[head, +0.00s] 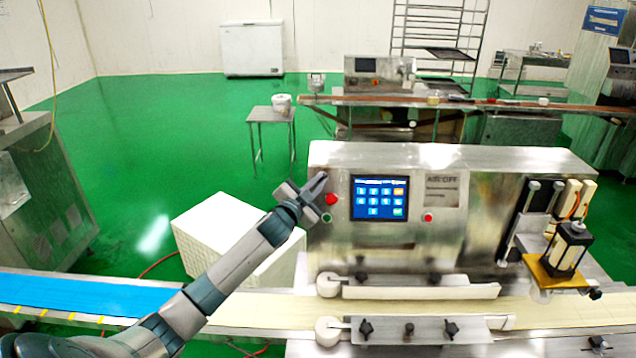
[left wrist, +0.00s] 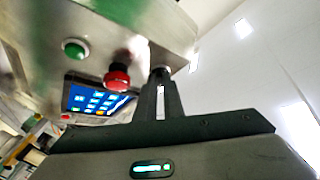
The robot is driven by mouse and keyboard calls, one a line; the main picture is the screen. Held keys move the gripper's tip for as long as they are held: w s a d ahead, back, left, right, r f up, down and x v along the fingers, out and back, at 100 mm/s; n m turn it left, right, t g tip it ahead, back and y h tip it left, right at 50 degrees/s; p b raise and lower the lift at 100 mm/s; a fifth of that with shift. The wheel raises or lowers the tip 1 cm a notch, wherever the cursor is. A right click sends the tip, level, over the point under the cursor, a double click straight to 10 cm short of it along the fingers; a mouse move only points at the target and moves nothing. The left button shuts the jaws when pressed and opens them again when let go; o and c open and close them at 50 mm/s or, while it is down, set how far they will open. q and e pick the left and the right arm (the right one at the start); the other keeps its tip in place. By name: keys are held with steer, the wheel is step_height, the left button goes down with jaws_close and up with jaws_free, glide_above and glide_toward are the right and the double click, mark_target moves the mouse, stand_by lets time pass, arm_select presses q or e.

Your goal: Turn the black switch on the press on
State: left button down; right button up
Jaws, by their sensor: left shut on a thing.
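The press (head: 450,225) is a steel machine with a blue touch screen (head: 380,197) on its front. My left gripper (head: 319,183) is at the upper left corner of that front, just above a red mushroom knob (head: 331,199) and a green button (head: 327,218). In the left wrist view, the fingers of my left gripper (left wrist: 160,78) are shut on the black switch at the panel, beside the red knob (left wrist: 117,76). The fingertips hide most of the switch, so its turned position cannot be told. My right gripper is not in view.
A conveyor with a blue belt (head: 75,295) runs along the front. A white crate (head: 215,235) stands left of the press, behind my left arm. Another red button (head: 428,217) is right of the screen. Green floor (head: 150,180) is open at the left.

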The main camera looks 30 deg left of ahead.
arm_select(q)
steer(key=c, duration=1.9)
jaws_free()
steer(key=shift+r, duration=0.1)
steer(key=shift+o, duration=0.2)
steer(key=shift+w, duration=0.1)
steer(key=shift+s, duration=0.2)
steer(key=shift+s+f+b, duration=0.2)
steer(key=shift+s+b, duration=0.2)
steer(key=shift+s, duration=0.15)
steer(key=s+d+b, duration=0.2)
steer(key=s+b, duration=0.4)
steer(key=s, duration=0.9)
steer(key=shift+s+r, duration=0.2)
steer(key=shift+s, duration=0.2)
steer(key=shift+d+f, duration=0.1)
